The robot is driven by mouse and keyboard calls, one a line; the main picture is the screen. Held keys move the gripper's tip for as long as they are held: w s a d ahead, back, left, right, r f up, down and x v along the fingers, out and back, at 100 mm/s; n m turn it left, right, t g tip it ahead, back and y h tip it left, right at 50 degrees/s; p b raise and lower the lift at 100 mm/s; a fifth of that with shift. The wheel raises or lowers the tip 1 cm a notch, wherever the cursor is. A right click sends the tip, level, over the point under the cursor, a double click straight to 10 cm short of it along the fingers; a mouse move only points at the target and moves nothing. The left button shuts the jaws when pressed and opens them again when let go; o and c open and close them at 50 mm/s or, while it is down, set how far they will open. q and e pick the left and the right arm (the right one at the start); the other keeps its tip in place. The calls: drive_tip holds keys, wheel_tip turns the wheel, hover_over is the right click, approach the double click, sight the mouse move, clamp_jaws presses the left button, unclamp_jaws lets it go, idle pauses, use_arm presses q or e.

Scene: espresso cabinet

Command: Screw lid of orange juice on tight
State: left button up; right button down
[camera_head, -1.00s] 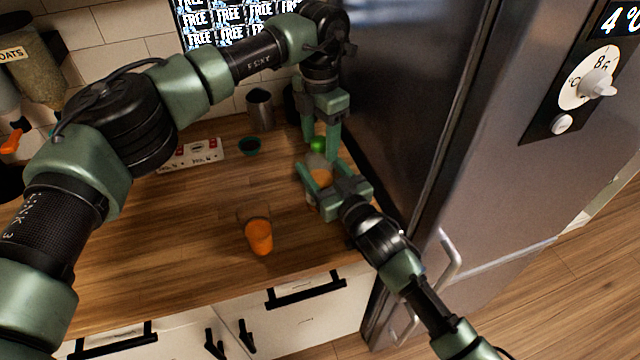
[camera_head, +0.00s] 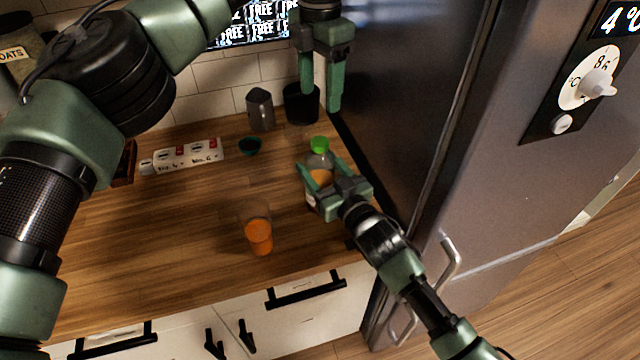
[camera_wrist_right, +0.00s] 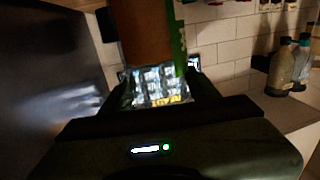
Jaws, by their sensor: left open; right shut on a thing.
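The orange juice bottle (camera_head: 319,162) stands upright on the counter near the fridge, with its green lid (camera_head: 320,144) on top. I cannot tell how tight the lid is. My right gripper (camera_head: 322,178) is shut on the bottle's body from the front right. In the right wrist view the bottle (camera_wrist_right: 148,38) shows dark and close up between the fingers. My left gripper (camera_head: 322,98) is open and empty, above and apart from the lid.
A glass of orange juice (camera_head: 259,235) stands on the wooden counter (camera_head: 170,245). The fridge (camera_head: 420,110) closes off the right.

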drive_tip(key=shift+f, duration=0.25)
drive_tip(key=shift+c, duration=2.2)
unclamp_jaws()
drive_tip(key=shift+o, duration=0.7)
drive_tip(key=shift+r, duration=0.15)
drive_tip(key=b+v, duration=0.1)
drive_tip(key=v, duration=0.6)
drive_tip(key=shift+b, duration=0.35)
drive_tip(key=shift+s+d, duration=0.25)
drive_tip(key=shift+s, duration=0.1)
